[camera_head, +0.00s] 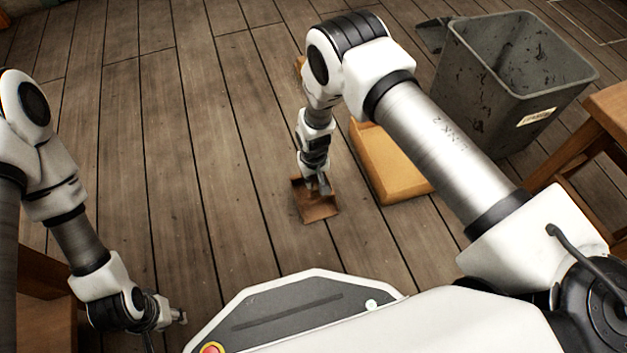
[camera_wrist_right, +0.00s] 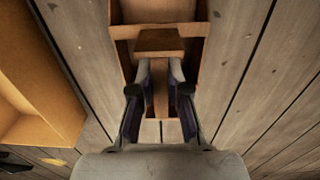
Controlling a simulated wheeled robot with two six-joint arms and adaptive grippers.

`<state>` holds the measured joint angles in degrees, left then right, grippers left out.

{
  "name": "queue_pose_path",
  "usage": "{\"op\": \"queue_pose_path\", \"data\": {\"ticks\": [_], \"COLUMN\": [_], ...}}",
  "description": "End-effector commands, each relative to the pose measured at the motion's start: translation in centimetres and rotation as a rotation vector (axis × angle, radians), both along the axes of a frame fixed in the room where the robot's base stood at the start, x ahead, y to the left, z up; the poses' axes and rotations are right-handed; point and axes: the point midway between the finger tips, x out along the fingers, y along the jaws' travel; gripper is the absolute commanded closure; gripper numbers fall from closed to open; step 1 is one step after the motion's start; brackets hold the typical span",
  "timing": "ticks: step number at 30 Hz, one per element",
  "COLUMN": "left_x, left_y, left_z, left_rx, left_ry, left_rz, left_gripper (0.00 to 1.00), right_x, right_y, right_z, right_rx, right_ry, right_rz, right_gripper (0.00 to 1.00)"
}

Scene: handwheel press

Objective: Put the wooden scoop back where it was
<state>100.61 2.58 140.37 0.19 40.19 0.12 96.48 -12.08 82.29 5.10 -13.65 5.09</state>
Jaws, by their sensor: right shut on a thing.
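The wooden scoop (camera_head: 313,208) is brown and box-like, at or just above the plank floor in the middle of the head view. I cannot tell whether it touches the floor. In the right wrist view its pan and block (camera_wrist_right: 159,43) lie beyond the fingers. My right gripper (camera_head: 322,186) points down at the scoop and is shut on its handle; the fingers show in the right wrist view (camera_wrist_right: 160,75). My left gripper (camera_head: 180,317) is low at the left, far from the scoop, too small to tell if open.
A yellow-orange box (camera_head: 388,168) stands on the floor just right of the scoop. A grey bin (camera_head: 485,105) stands at the upper right beside a wooden stool (camera_head: 575,145). Wooden furniture (camera_head: 45,320) is at the lower left. The floor (camera_head: 190,140) left of the scoop is clear.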

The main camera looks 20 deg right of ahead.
Motion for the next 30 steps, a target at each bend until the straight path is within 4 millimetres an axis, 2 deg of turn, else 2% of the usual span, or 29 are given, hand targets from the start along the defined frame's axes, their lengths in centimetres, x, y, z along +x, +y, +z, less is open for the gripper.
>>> {"op": "queue_pose_path", "data": {"ticks": [2,3,4,5,13,16,20,27,30], "left_x": [0.0,0.0,0.0,0.0,0.0,0.0,-0.1,-0.3,-0.3], "left_y": [0.0,0.0,0.0,0.0,0.0,0.0,0.0,-0.1,-0.1], "left_z": [-0.3,-0.2,-0.2,-0.2,-0.1,0.5,2.6,6.5,7.4], "left_rx": [0.0,0.0,0.0,0.0,0.0,0.0,0.0,-0.001,-0.001], "left_ry": [0.0,0.0,0.001,0.0,0.001,0.001,0.003,0.008,0.008], "left_rz": [0.0,0.0,0.0,0.0,0.0,0.0,-0.003,-0.01,-0.01], "left_gripper": [0.6,0.6,0.6,0.6,0.6,0.6,0.6,0.6,0.6], "right_x": [0.0,0.0,0.0,0.0,0.0,0.0,0.1,0.0,-0.1], "right_y": [0.0,0.0,0.0,0.0,0.0,0.0,0.0,0.0,0.0], "right_z": [-0.4,-0.3,-0.3,-0.3,-0.2,0.7,3.6,9.9,11.4], "right_rx": [0.0,0.0,0.0,0.0,0.0,0.0,0.0,0.0,0.0], "right_ry": [0.0,0.0,0.0,0.0,0.0,-0.001,-0.002,-0.002,0.0], "right_rz": [0.0,0.0,0.0,0.0,0.0,0.0,-0.001,0.0,0.0], "right_gripper": [1.0,0.74,0.63,0.59,0.59,0.59,0.59,0.59,0.59]}}
